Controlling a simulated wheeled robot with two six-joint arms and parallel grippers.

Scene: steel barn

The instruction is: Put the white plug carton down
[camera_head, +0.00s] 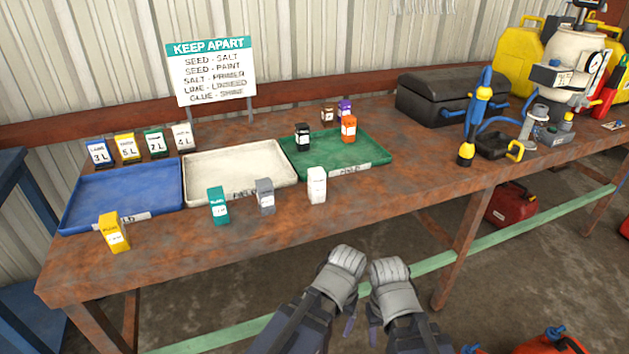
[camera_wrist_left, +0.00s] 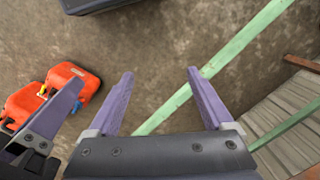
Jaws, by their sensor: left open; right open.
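A white carton (camera_head: 317,185) stands upright on the rusty bench (camera_head: 300,222), just in front of the green tray's (camera_head: 345,173) near edge. Its label is too small to read. No gripper touches it. My two arms are low in front of the bench, below the carton. My left gripper (camera_head: 349,326) is mostly hidden behind its arm in the head view. In the left wrist view it is open and empty (camera_wrist_left: 160,73), with floor between its purple fingers. My right gripper (camera_head: 374,322) is open, with little more than a purple finger showing.
Teal (camera_head: 218,205), grey (camera_head: 265,196) and yellow (camera_head: 114,232) cartons stand along the bench front. A blue tray (camera_head: 120,192) and a cream tray (camera_head: 240,170) lie behind. The green tray holds black (camera_head: 302,137) and orange (camera_head: 348,129) items. A "KEEP APART" sign (camera_head: 211,72) stands at the back.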

